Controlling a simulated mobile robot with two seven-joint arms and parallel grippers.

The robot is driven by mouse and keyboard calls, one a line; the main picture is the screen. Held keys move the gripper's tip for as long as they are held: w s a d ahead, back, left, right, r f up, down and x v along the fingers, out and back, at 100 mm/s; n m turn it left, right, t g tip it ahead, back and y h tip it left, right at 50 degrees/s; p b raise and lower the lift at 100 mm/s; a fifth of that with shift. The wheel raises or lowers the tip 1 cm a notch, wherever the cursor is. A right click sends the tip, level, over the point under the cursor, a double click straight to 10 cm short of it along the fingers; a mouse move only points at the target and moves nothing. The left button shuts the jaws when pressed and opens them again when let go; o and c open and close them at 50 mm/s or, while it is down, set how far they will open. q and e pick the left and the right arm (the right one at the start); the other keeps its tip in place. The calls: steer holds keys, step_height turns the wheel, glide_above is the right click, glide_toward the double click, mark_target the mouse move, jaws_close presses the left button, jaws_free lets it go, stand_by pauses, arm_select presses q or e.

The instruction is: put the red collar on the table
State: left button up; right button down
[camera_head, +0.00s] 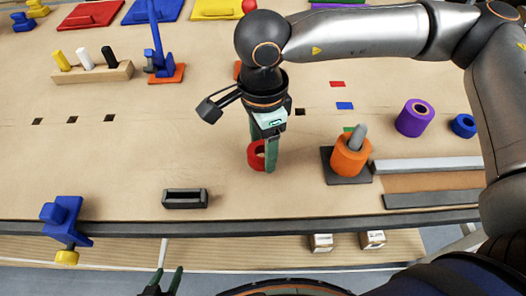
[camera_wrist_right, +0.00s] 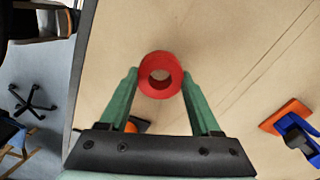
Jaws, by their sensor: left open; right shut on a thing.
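The red collar (camera_head: 255,156) is a short ring with a round hole. My right gripper (camera_head: 268,160) points down over the middle of the table (camera_head: 130,150) and is shut on the collar. In the right wrist view the collar (camera_wrist_right: 160,87) sits between the two green fingertips, its hole facing the camera. I cannot tell whether the collar touches the tabletop or is slightly above it. My left gripper (camera_head: 168,272) is open and empty at the bottom edge of the head view, in front of the table; only its fingertips show.
An orange collar (camera_head: 350,158) stands on a grey peg with a dark base to the right. A purple collar (camera_head: 414,118) and a blue ring (camera_head: 463,125) lie farther right. A black holder (camera_head: 185,198) and a blue clamp (camera_head: 62,218) are left, near the front edge.

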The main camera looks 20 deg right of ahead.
steer(key=shift+f, duration=1.15)
steer(key=shift+s, duration=0.1)
steer(key=shift+f+b, duration=0.3)
steer(key=shift+c, duration=0.5)
jaws_free()
steer(key=shift+r, duration=0.1)
step_height(320, 180, up, 12)
steer(key=shift+r, duration=0.2)
